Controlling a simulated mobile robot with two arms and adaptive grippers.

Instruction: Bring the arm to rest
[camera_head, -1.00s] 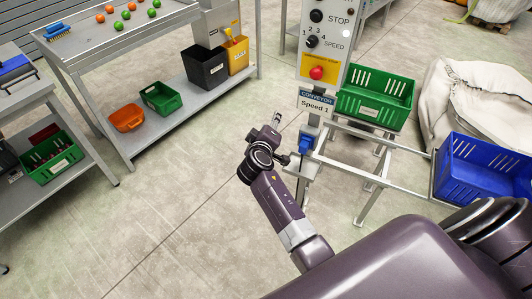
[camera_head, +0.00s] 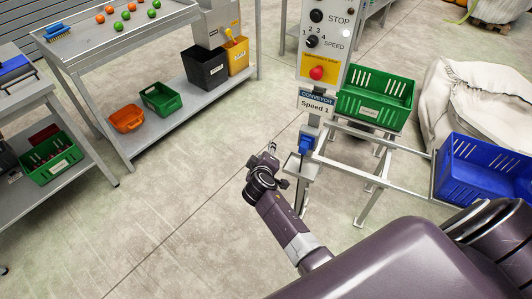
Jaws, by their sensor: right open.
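My right arm reaches up from the lower right, with its wrist bent in the middle of the view. My right gripper (camera_head: 272,147) is small at the far end of the wrist. It is open and nothing shows between its fingers. It is over bare floor, just left of the control post and apart from it. My left gripper is not in view.
The conveyor control panel (camera_head: 327,45) stands just beyond my right gripper. A green crate (camera_head: 374,98) and a blue crate (camera_head: 484,168) sit on the metal frame at right. A metal table (camera_head: 150,37) stands at upper left. The floor (camera_head: 130,230) at lower left is clear.

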